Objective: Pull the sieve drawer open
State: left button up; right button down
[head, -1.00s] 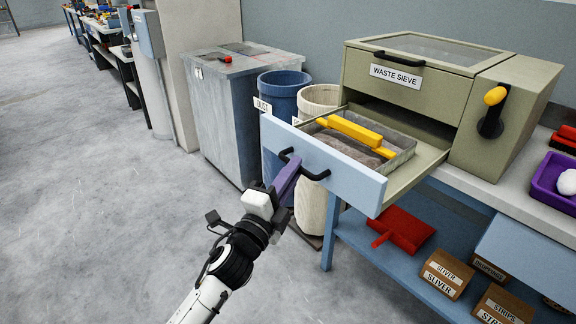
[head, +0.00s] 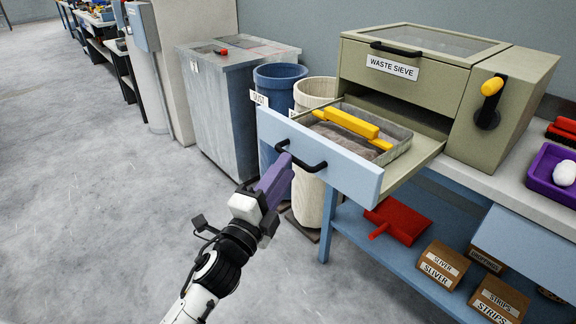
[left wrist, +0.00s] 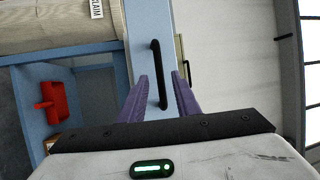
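The sieve drawer (head: 318,154) stands pulled out of the olive waste sieve (head: 408,95). Its blue front carries a black bar handle (head: 315,167). A grey tray (head: 407,145) with a yellow-handled tool (head: 346,123) sits in the drawer. My left gripper (head: 284,162) is at the left part of the handle. In the left wrist view its purple fingers (left wrist: 159,78) are apart, one on each side of the handle (left wrist: 156,65), with gaps on both sides. My right gripper is not in view.
A blue bin (head: 280,82) and a cream bin (head: 312,95) stand left of the drawer. A red dustpan (head: 400,220) and labelled boxes (head: 442,265) are on the shelf below. A purple tray (head: 548,178) is on the bench. The floor at left is clear.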

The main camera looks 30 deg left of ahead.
pick_arm(q)
jog(key=s+f, duration=0.1)
jog(key=s, duration=0.6)
jog(key=shift+s+b, duration=0.15)
jog(key=shift+b, duration=0.3)
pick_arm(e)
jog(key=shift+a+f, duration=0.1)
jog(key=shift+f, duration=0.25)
pick_arm(q)
jog(key=shift+f, duration=0.15)
